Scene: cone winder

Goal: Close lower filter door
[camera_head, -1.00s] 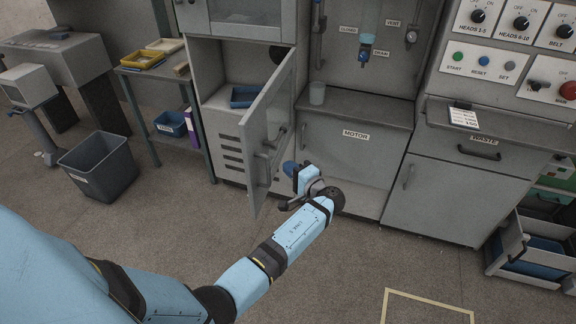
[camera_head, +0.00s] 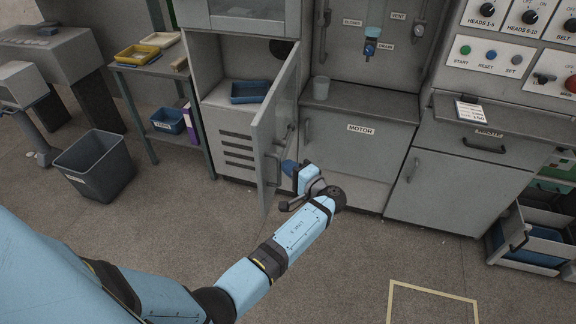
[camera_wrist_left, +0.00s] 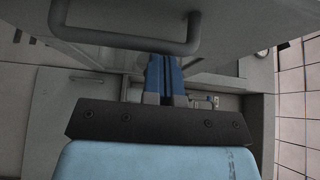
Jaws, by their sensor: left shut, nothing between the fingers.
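The lower filter door (camera_head: 270,125) is a grey panel standing open, swung out from the cabinet beneath the upper windowed door. Its bar handle (camera_head: 272,170) is on the face turned toward my arm. My left gripper (camera_head: 289,167) is shut and empty, on the handle side of the door, close to the handle. In the left wrist view, the blue fingers (camera_wrist_left: 165,78) are together, and the handle (camera_wrist_left: 130,46) crosses above them in the picture. I cannot tell whether they touch the door. My right gripper is not in view.
A blue tray (camera_head: 250,92) sits inside the open cabinet. The motor panel (camera_head: 345,150) is right of the door, with a cup (camera_head: 321,87) on the ledge above. A grey bin (camera_head: 95,165) and a side table (camera_head: 150,70) stand left. Floor before the cabinet is clear.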

